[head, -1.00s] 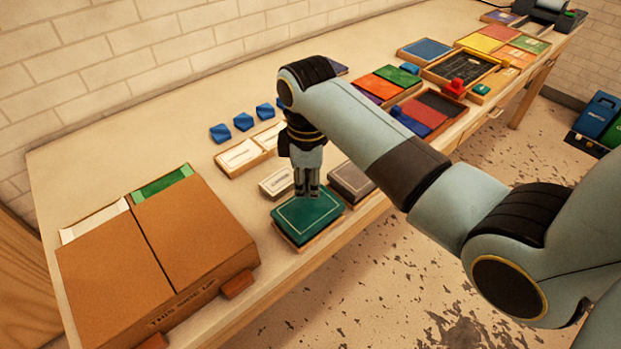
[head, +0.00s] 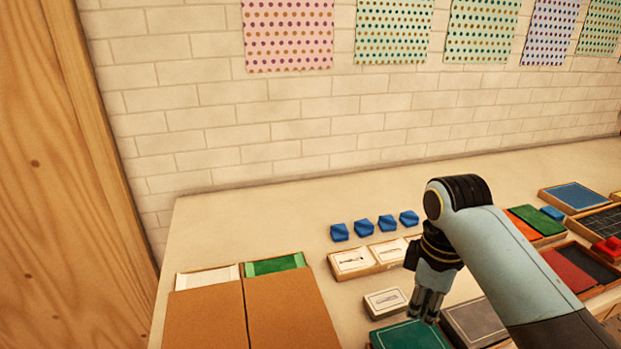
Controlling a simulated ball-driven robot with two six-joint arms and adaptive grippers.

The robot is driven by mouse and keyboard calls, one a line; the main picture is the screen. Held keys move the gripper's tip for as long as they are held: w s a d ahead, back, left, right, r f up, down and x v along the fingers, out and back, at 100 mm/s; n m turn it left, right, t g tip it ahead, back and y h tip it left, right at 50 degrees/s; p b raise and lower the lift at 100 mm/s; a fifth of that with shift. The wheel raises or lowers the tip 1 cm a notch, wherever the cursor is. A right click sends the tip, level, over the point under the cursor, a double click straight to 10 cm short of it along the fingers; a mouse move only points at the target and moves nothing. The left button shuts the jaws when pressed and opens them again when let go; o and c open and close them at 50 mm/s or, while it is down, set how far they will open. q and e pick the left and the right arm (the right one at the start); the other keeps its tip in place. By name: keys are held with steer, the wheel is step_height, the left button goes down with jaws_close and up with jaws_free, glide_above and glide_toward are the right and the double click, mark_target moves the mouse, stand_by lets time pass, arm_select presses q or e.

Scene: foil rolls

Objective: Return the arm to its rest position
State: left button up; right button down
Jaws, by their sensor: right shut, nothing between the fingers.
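My right arm comes in from the lower right and bends down at the wrist. My right gripper (head: 427,306) is shut and empty. It points down over the table, above or just behind the dark green box (head: 408,337), whose lower part is cut off by the frame. I cannot tell whether the fingertips touch it. A small white labelled box (head: 384,302) lies to the left of the gripper. A grey box (head: 476,322) lies to its right, partly behind my arm. My left gripper is not in view.
A cardboard carton (head: 290,312) stands at the left on the table (head: 240,215). Several blue pieces (head: 363,228) stand behind a tray of white cards (head: 352,261). Coloured trays, such as a blue one (head: 574,196), fill the right. A brick wall rises behind.

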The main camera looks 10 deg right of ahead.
steer(key=s+d+r+m+t, duration=0.15)
steer(key=s+r+m, duration=0.25)
steer(key=s, duration=0.5)
steer(key=s+a+r+m+t, duration=0.15)
steer(key=s+r+m, duration=0.3)
steer(key=s, duration=0.55)
steer(key=s+d+f+h+b, duration=0.1)
steer(key=d+f+b, duration=0.2)
steer(key=f+b, duration=2.25)
steer(key=s+f, duration=0.6)
steer(key=f, duration=0.8)
steer(key=s+d+f+g, duration=0.1)
steer(key=s+f, duration=0.6)
steer(key=f, duration=0.7)
steer(key=s+f+g, duration=0.1)
steer(key=s+f, duration=0.5)
steer(key=f, duration=0.7)
steer(key=shift+s+d+f+m+p, duration=0.2)
steer(key=shift+d+f+m+p, duration=0.05)
steer(key=shift+f+m+p, duration=0.2)
